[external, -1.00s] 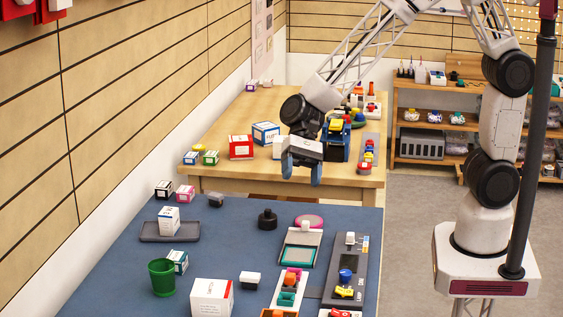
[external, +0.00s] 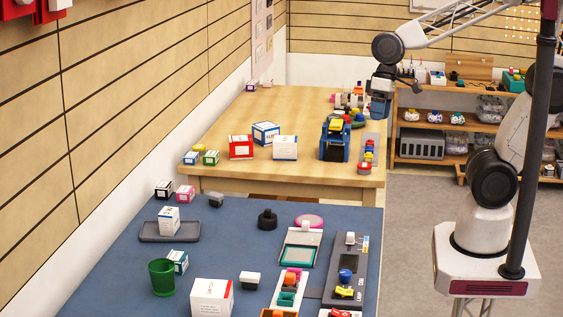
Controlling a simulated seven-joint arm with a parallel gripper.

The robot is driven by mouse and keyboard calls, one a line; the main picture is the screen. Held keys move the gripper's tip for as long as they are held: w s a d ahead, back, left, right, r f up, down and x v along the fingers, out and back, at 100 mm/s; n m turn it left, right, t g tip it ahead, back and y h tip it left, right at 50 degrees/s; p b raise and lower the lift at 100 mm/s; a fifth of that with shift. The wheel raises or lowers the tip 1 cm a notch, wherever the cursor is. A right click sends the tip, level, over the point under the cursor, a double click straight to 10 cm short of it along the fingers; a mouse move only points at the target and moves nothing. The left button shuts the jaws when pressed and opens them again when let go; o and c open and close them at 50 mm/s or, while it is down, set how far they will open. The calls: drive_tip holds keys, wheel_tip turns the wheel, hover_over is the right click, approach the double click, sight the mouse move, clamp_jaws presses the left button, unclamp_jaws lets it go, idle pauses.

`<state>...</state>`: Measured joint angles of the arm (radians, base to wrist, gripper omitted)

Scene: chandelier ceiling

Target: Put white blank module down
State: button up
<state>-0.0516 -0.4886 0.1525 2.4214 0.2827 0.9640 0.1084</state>
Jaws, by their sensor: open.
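My gripper (external: 380,106) is open at the far right of the wooden table, above or beside its right edge. It is small and dark there, and I see nothing held between its fingers. I cannot tell for sure which thing is the white blank module. A small white-topped block with a dark base (external: 250,278) stands on the blue table, far from my gripper. A white box (external: 285,148) with faint print stands upright on the wooden table, left of the blue rack (external: 335,143).
A grey strip (external: 367,150) with coloured pieces lies along the wooden table's right edge. Red (external: 241,147) and blue-marked (external: 265,132) boxes stand left of the white box. Shelves (external: 452,120) stand behind at right. The middle of the wooden table (external: 300,108) is clear.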

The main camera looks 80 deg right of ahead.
drive_tip(key=s+d+r+n+t+h, duration=0.1)
drive_tip(key=s+d+n+h, duration=0.1)
drive_tip(key=s+d, duration=0.4)
drive_tip(key=shift+s+d+r+h, duration=0.15)
drive_tip(key=shift+s+r+h, duration=0.15)
drive_tip(key=shift+h, duration=0.2)
idle(0.9)
